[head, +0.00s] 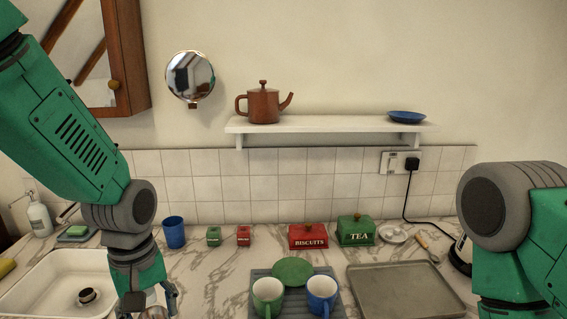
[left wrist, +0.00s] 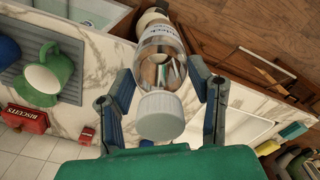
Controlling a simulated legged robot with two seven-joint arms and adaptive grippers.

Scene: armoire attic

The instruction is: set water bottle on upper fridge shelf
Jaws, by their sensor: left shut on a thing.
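The water bottle (left wrist: 162,58) is clear with a white ribbed cap (left wrist: 160,115) and a printed label. It shows in the left wrist view between the two fingers of my left gripper (left wrist: 163,78), which is shut on it. In the head view my left gripper (head: 147,297) hangs low at the bottom edge, by the sink's right side, and only a small part of the bottle shows there. My right arm enters at the right, but its gripper is outside the frame. No fridge or fridge shelf can be made out.
A white sink (head: 50,288) lies at the left. A blue cup (head: 174,232), a red biscuit tin (head: 308,236), a green tea tin (head: 356,230), two mugs on a grey mat (head: 262,273) and a metal tray (head: 405,290) stand on the marble counter. A wall shelf (head: 330,124) holds a teapot.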

